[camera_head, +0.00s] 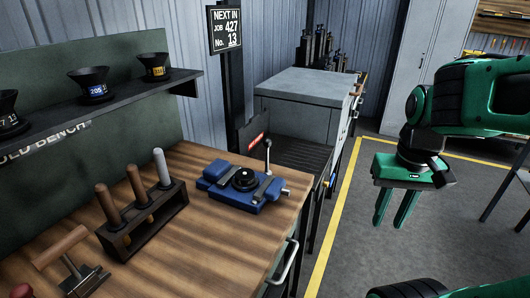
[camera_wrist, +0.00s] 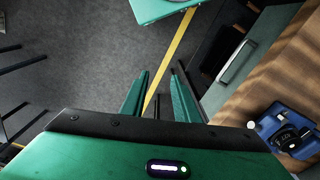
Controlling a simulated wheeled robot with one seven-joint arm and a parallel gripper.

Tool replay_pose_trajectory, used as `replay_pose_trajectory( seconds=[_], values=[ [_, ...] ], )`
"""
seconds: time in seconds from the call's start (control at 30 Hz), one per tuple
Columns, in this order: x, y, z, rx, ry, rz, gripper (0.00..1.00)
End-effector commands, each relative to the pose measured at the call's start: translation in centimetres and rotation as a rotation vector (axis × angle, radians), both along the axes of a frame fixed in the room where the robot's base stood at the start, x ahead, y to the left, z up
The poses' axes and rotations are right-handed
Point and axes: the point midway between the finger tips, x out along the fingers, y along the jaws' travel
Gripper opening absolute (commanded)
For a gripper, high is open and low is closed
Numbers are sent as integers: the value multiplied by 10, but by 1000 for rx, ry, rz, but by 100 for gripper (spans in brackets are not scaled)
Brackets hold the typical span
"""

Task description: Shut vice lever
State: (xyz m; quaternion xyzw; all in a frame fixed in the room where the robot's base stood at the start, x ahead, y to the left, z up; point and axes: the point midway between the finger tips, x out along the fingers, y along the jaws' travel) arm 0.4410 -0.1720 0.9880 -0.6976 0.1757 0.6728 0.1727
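The blue vice (camera_head: 217,181) sits on the wooden bench near its right end, with a round black part in its middle. Its thin lever (camera_head: 267,162) stands upright with a ball on top, at the vice's back right. The vice also shows at the lower right of the wrist view (camera_wrist: 275,123), cut off by the edge, with a pale ball at its left. My gripper (camera_head: 391,224) hangs to the right of the bench over the floor, fingers down, well apart from the vice. Its two fingers show a gap between them in the wrist view (camera_wrist: 161,76) and hold nothing.
On the wooden bench (camera_head: 215,245), a rack (camera_head: 150,220) with several handled tools stands left of the vice. A shelf (camera_head: 130,96) with black cups hangs behind. A grey cabinet (camera_head: 305,105) stands beyond the bench. The floor between bench and gripper is clear.

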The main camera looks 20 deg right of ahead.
Motion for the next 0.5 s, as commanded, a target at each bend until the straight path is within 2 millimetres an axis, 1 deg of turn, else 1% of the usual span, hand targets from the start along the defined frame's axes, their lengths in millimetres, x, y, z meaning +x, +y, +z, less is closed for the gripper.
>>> replay_pose_trajectory(
  seconds=[0.03, 0.07, 0.1, 0.17, 0.2, 0.27, 0.3, 0.4, 0.5],
  values=[
    [27, 1, 10, -18, -22, 55, 28],
    [45, 3, 17, -30, -42, 95, 28],
    [73, 10, 28, -44, -72, 156, 28],
    [116, 27, 45, -63, -122, 255, 28],
    [144, 42, 56, -71, -157, 321, 28],
    [182, 68, 71, -77, -208, 417, 28],
    [204, 85, 80, -78, -239, 475, 28],
    [245, 125, 97, -72, -303, 591, 28],
    [268, 152, 108, -64, -344, 661, 28]
  ],
)
